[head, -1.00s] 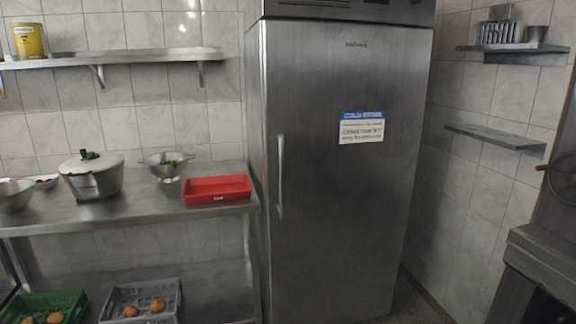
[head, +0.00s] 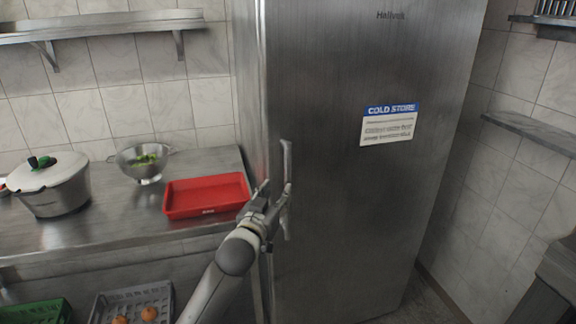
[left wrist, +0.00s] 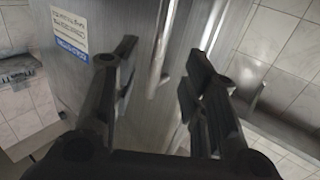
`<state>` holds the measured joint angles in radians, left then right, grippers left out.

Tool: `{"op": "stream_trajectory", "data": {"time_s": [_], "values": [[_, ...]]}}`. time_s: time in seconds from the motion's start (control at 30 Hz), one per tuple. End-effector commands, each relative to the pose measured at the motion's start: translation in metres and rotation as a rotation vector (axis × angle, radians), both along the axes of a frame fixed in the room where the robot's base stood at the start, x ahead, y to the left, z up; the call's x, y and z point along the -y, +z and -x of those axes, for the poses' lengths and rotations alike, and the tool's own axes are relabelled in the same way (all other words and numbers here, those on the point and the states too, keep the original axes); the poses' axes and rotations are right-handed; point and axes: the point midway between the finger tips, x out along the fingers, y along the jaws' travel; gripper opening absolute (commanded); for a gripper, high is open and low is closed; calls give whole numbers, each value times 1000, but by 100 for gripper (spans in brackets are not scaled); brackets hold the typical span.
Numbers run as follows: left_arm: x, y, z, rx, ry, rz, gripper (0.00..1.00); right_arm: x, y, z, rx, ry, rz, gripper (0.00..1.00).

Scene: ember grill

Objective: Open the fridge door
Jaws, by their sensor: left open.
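The tall steel fridge door (head: 345,200) is closed, with a blue and white "COLD STORE" sign (head: 388,124) on it. Its vertical bar handle (head: 287,160) runs along the door's left side. My left gripper (head: 275,190) is open at the handle's lower half and hides part of it. In the left wrist view the handle (left wrist: 160,45) appears between the two spread fingers of my left gripper (left wrist: 162,55). I cannot tell whether a finger touches it. My right gripper is not in view.
A steel counter (head: 110,232) left of the fridge holds a red tray (head: 208,195), a colander (head: 143,165) and a lidded pot (head: 50,188). The tray is close to my left gripper. Wall shelves (head: 530,130) are at the right. Crates sit below the counter.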

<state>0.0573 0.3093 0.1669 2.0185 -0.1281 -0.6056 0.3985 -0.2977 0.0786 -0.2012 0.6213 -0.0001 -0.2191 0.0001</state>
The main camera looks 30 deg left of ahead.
Motion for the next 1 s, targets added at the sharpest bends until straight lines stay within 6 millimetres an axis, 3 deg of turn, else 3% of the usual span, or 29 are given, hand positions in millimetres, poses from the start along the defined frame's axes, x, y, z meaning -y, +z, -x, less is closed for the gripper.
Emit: {"op": "stream_trajectory", "data": {"time_s": [0.03, 0.17, 0.7, 1.0], "values": [[-1, 9, 0, 13, 2, -2, 41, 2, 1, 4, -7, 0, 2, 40], [-4, 14, -8, 21, 3, -1, 41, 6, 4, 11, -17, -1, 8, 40], [-25, 13, -86, 19, 2, -1, 41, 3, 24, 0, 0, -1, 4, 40], [-30, 11, -102, 19, 2, -2, 41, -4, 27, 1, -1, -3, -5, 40]]}}
